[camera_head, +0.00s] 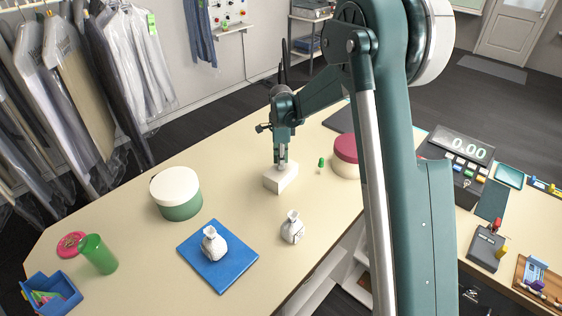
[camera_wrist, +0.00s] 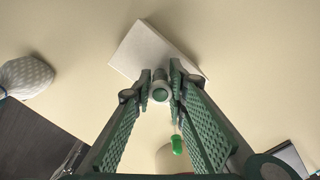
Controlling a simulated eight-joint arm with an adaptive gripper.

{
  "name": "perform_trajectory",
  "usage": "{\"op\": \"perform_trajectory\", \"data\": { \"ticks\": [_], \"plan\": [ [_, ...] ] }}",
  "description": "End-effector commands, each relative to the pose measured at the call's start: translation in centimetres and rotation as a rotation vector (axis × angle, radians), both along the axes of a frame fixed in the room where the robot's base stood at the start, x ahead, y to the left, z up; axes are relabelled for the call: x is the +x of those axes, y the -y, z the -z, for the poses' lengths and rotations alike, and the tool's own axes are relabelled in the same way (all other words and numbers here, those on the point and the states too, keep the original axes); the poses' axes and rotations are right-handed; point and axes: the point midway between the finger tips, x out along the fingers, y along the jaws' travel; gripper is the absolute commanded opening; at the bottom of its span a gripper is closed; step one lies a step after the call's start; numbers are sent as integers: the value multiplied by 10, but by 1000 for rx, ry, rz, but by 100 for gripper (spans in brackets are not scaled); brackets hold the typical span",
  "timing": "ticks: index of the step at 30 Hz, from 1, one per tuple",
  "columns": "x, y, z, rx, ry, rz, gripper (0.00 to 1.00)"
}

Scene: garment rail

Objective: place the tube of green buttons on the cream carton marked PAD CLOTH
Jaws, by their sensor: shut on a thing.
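My gripper (camera_head: 282,156) is over a small pale carton (camera_head: 281,179) on the counter, pointing down. In the wrist view its fingertips (camera_wrist: 160,88) are closed on a small round tube (camera_wrist: 161,93), seen end-on with a green centre. The tube looks upright. In the head view it is mostly hidden by the fingers, and its lower end is at the carton's top; I cannot tell whether it touches. The carton also shows in the wrist view (camera_wrist: 150,48), just beyond the fingertips. No lettering on it is legible.
A small green-topped item (camera_head: 321,163) and a maroon-lidded round box (camera_head: 346,155) stand right of the carton. A green round box (camera_head: 178,205) is left. Counter between them is clear.

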Motion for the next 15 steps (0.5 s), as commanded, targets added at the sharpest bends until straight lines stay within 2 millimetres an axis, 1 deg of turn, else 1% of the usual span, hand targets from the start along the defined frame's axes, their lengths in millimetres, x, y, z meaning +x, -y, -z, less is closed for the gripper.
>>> {"op": "perform_trajectory", "data": {
  "ticks": [8,9,11,12,15],
  "plan": [
    [0,0,4,0,0,0,5],
    [0,0,3,0,0,0,21],
    [0,0,3,0,0,0,29],
    [0,0,3,0,0,0,31],
    [0,0,3,0,0,0,31]
  ]
}}
